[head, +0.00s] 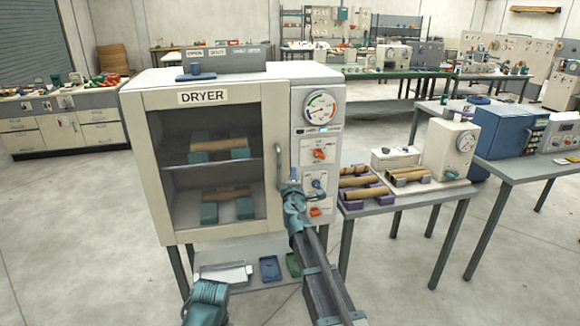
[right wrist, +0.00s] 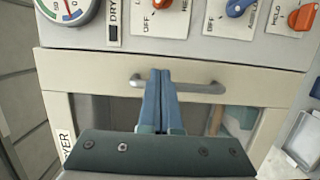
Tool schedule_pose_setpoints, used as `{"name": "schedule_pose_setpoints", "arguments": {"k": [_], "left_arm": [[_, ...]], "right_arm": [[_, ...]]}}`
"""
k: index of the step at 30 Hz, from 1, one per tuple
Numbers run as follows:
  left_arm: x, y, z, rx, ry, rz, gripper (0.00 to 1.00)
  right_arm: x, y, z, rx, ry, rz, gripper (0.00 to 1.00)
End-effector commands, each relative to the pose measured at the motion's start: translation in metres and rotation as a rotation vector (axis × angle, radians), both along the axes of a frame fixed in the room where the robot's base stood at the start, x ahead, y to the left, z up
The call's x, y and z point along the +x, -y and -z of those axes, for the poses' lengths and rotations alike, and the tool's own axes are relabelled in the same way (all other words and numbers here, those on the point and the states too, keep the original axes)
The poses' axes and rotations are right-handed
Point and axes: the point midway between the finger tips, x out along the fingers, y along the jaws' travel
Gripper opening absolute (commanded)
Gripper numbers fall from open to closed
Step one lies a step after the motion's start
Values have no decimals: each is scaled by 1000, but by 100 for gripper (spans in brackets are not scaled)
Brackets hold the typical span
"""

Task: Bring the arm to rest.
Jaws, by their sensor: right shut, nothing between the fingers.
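My right gripper (head: 290,188) is shut and empty, in front of the right edge of the dryer (head: 206,97) door. In the right wrist view its closed blue fingers (right wrist: 160,100) overlap the middle of the grey door handle (right wrist: 205,87); I cannot tell whether they touch it. The handle also shows in the head view (head: 279,165), just above the gripper. The door looks shut. Behind its glass, brown tubes (head: 222,147) lie on teal supports on two levels. A teal part of my left arm shows at the bottom edge; its gripper is out of view.
Right of the dryer, a table (head: 400,195) holds several brown tubes (head: 362,193) and a cream box with a dial (head: 450,148). A blue machine (head: 508,130) stands further right. Under the dryer, a shelf (head: 245,252) holds a blue tray (head: 270,268). The floor at front right is clear.

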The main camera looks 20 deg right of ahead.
Motion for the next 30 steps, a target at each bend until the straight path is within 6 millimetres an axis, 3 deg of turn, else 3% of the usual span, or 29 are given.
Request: {"name": "schedule_pose_setpoints", "arguments": {"k": [1,3,11,14,17,20,24,30], "left_arm": [[0,0,0,0,0,0,0],[0,0,0,0,0,0,0],[0,0,0,0,0,0,0],[0,0,0,0,0,0,0],[0,0,0,0,0,0,0],[0,0,0,0,0,0,0],[0,0,0,0,0,0,0],[0,0,0,0,0,0,0]], "right_arm": [[-15,0,0,0,0,0,0],[-23,-1,0,0,0,0,0],[-31,-2,1,20,1,13,0],[-48,-4,7,112,0,74,0],[-82,-8,29,290,-34,198,0],[-129,-20,70,499,-133,349,0],[-202,-54,133,737,-350,532,0],[-308,-119,195,933,-715,711,0]]}}
